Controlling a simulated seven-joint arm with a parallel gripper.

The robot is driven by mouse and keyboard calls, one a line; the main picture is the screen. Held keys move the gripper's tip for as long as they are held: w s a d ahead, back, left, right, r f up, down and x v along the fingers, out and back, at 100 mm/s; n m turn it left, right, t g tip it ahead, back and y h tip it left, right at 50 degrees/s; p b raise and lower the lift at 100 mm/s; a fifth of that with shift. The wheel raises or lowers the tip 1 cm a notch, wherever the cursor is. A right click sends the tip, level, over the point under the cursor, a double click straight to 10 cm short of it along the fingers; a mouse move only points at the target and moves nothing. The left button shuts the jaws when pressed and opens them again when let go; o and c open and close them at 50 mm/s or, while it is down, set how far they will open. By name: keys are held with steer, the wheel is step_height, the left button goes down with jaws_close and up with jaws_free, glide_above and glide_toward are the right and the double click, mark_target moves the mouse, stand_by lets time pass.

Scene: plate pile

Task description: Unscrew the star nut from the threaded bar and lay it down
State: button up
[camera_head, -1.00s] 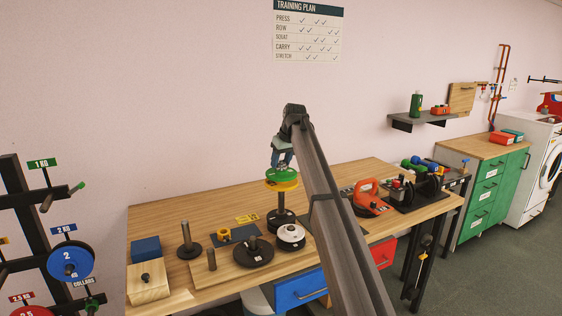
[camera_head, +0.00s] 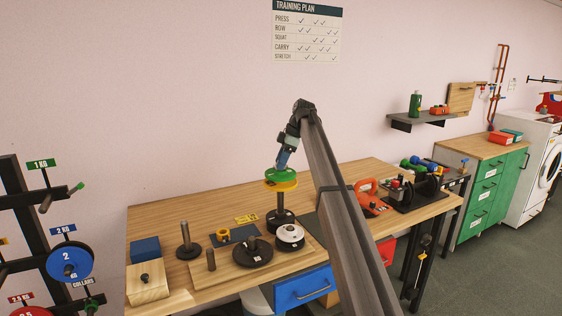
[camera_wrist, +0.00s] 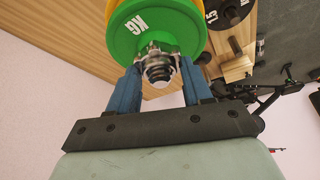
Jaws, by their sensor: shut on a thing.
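The threaded bar (camera_wrist: 158,72) points at the camera in the wrist view, with the silver star nut (camera_wrist: 149,50) around it against the green plate (camera_wrist: 128,32). My gripper (camera_wrist: 160,66) has its blue fingers on either side of the nut and is shut on it. In the head view my gripper (camera_head: 282,165) comes down from above onto the top of the green plate (camera_head: 280,175). The yellow plate (camera_head: 281,185) lies just under the green one, above a dark stand (camera_head: 280,215). The nut is hidden in the head view.
The wooden table (camera_head: 165,215) also holds a white-and-black disc (camera_head: 290,237), a black plate (camera_head: 252,253), a dark upright post (camera_head: 187,238) and a blue block (camera_head: 145,248). A red-orange tool (camera_head: 367,192) stands to the right. The table's back left is clear.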

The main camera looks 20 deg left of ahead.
steer(key=shift+w+d+n+g+h, duration=0.3)
steer(key=shift+w+n, duration=0.1)
steer(key=shift+n, duration=0.7)
steer(key=o, duration=1)
steer(key=shift+s+a, duration=0.15)
steer(key=shift+s, duration=0.05)
steer(key=shift+o, duration=0.2)
